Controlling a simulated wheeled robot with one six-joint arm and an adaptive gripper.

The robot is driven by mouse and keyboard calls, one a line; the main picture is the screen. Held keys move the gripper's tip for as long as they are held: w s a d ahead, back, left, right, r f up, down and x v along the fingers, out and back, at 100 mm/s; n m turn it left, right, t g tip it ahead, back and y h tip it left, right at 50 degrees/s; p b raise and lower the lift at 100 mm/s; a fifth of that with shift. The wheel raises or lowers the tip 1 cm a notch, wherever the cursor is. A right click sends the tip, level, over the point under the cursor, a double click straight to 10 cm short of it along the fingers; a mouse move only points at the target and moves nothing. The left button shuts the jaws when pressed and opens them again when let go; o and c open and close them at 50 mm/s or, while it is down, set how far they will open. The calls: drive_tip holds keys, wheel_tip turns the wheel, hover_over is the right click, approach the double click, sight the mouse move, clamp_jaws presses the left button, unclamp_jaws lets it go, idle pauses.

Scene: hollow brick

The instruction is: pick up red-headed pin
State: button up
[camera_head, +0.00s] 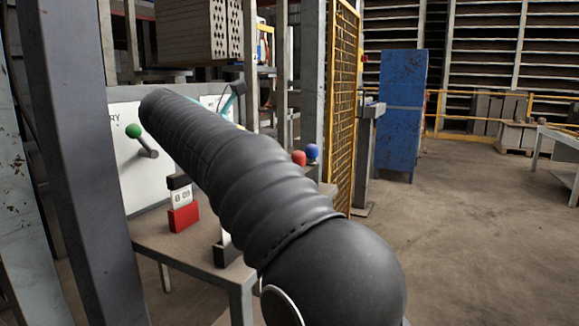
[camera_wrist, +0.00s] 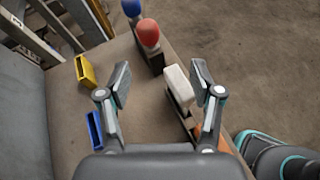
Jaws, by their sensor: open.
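The red-headed pin (camera_wrist: 148,33) stands on the table (camera_wrist: 140,110), with a round red head on a dark block-like lower part. In the head view its red head (camera_head: 299,158) shows just right of my arm, and its lower part is hidden there. My gripper (camera_wrist: 161,80) is open and empty in the wrist view. The red head lies beyond the fingertips, near the top of the picture, slightly left of the middle between them. The gripper's fingers cannot be made out in the head view.
A blue-headed pin (camera_wrist: 131,8) stands close beside the red one. A white-topped block (camera_wrist: 178,85) lies near the right finger. A yellow holder (camera_wrist: 85,72) and a blue holder (camera_wrist: 95,130) lie at left. A green-headed pin (camera_head: 134,131) and grey posts (camera_head: 75,130) show in the head view.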

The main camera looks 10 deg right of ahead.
sight(295, 152)
drive_tip(key=shift+n+h, duration=0.3)
drive_tip(key=shift+n, duration=0.2)
drive_tip(key=shift+w+a+r+b+x, duration=0.15)
drive_tip(key=shift+w+b+x, duration=0.25)
drive_tip(key=shift+x, duration=1.75)
drive_tip(key=shift+w+a+r+b+x, duration=0.15)
drive_tip(key=shift+w+b+x, duration=0.25)
drive_tip(key=shift+x, duration=1.75)
drive_tip(key=shift+w+a+r+b+x, duration=0.15)
drive_tip(key=shift+w+b+x, duration=0.25)
drive_tip(key=shift+x, duration=1.8)
drive_tip(key=shift+s+a, duration=0.1)
drive_tip(key=shift+c, duration=0.2)
clamp_jaws()
